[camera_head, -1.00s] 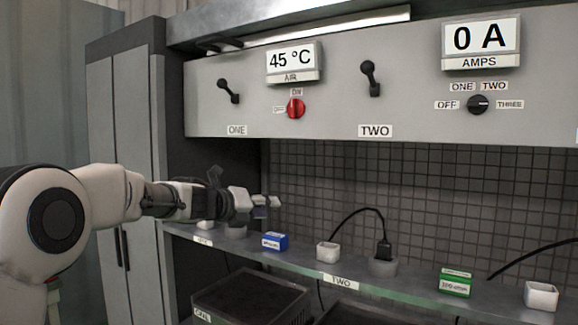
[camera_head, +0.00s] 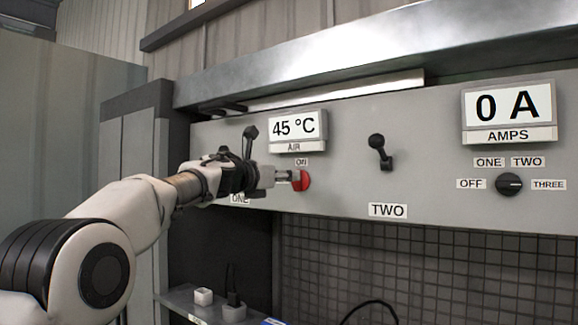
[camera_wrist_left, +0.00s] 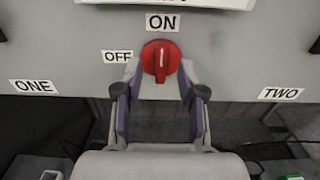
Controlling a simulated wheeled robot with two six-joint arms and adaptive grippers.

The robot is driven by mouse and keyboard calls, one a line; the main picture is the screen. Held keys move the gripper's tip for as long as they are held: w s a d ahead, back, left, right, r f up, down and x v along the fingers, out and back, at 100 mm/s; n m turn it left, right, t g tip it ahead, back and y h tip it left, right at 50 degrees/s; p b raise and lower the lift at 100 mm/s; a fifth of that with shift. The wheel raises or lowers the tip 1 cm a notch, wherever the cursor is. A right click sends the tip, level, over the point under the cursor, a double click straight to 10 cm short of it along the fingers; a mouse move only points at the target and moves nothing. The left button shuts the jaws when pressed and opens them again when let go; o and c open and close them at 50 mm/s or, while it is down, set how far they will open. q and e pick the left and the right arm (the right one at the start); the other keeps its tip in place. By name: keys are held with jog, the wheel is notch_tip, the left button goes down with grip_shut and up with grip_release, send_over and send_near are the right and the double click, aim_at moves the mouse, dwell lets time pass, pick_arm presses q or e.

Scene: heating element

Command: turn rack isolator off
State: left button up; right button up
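The rack isolator is a red round knob (camera_head: 302,180) on the grey panel, below the 45 °C air display. In the left wrist view the red knob (camera_wrist_left: 161,60) has a raised grip with a white mark, upright and pointing to the ON label (camera_wrist_left: 163,22). The OFF label (camera_wrist_left: 117,57) is at its left. My left gripper (camera_head: 291,176) is at the knob from the left. In the left wrist view my left gripper (camera_wrist_left: 160,72) has its fingertips apart, one on each side of the knob's lower part. Contact cannot be told. My right gripper is out of view.
Lever ONE (camera_head: 249,138) is just above my left gripper, and lever TWO (camera_head: 379,150) is to the right. A black selector knob (camera_head: 508,184) is under the 0 A display (camera_head: 508,106). A shelf (camera_head: 176,301) with small items is below.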

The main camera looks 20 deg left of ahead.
pick_arm(q)
jog(key=w, duration=0.1)
jog(key=w+d, duration=0.1)
jog(key=shift+w+d+f, duration=0.15)
jog(key=shift+w+f, duration=0.25)
jog(key=shift+s+r, duration=0.1)
jog(key=shift+s, duration=0.05)
grip_shut()
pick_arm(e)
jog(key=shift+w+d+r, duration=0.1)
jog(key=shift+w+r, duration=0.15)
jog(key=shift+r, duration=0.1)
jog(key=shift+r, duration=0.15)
pick_arm(q)
jog(key=shift+a+f+n+p, duration=0.15)
jog(key=shift+n+p, duration=1.55)
jog(key=shift+n, duration=1.25)
jog(key=shift+a+n+p, duration=0.1)
jog(key=shift+n+p, duration=1.65)
jog(key=shift+n, duration=1.25)
jog(key=shift+a+f+n+p, duration=0.15)
jog(key=shift+n+p, duration=1.55)
jog(key=shift+n, duration=1.25)
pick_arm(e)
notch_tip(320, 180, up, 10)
pick_arm(q)
jog(key=shift+r, duration=0.15)
